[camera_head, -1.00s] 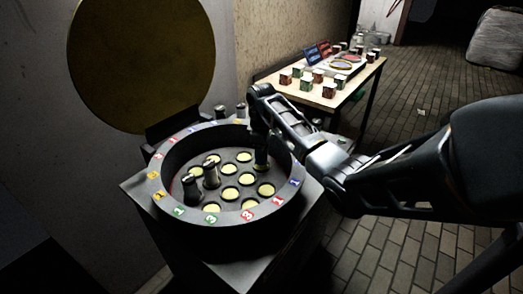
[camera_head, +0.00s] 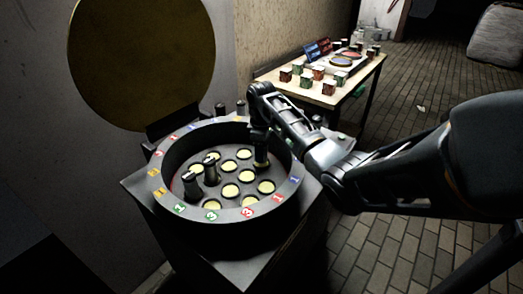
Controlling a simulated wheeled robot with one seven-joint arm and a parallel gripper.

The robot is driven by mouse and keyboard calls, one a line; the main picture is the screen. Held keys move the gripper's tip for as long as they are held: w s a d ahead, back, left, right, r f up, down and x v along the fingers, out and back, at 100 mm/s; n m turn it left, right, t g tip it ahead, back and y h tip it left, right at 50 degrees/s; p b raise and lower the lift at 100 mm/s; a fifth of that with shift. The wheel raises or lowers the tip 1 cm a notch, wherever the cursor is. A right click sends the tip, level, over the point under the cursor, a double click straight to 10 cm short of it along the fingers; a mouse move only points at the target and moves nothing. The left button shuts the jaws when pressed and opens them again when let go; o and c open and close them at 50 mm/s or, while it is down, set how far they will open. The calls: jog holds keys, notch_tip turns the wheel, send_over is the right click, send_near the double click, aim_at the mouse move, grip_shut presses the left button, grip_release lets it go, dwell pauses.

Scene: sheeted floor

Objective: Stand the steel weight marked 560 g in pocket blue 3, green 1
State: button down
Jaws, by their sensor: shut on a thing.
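A round dark drum (camera_head: 172,165) stands open on a grey pedestal. Its floor has several round pockets with pale yellow bottoms, and coloured number tags line its rim. Two dark weights with metallic tops, one (camera_head: 192,186) and another (camera_head: 210,170), stand in the left part of the drum. My gripper (camera_head: 261,158) points down inside the drum at its right-back side. It is shut on a dark weight that is mostly hidden by the gripper and hard to make out. I cannot read any gram marking or tell whether the held weight touches a pocket.
A large round brass-coloured lid (camera_head: 140,65) stands raised behind the drum. More dark weights (camera_head: 220,110) stand behind the rim. A wooden table (camera_head: 312,97) with several small boxes and coloured discs is at the back.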

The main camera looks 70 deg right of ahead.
jog(key=shift+f+b, duration=0.35)
jog(key=shift+f, duration=0.25)
dwell(0.7)
jog(key=c, duration=0.5)
grip_release()
jog(key=shift+r, duration=3.85)
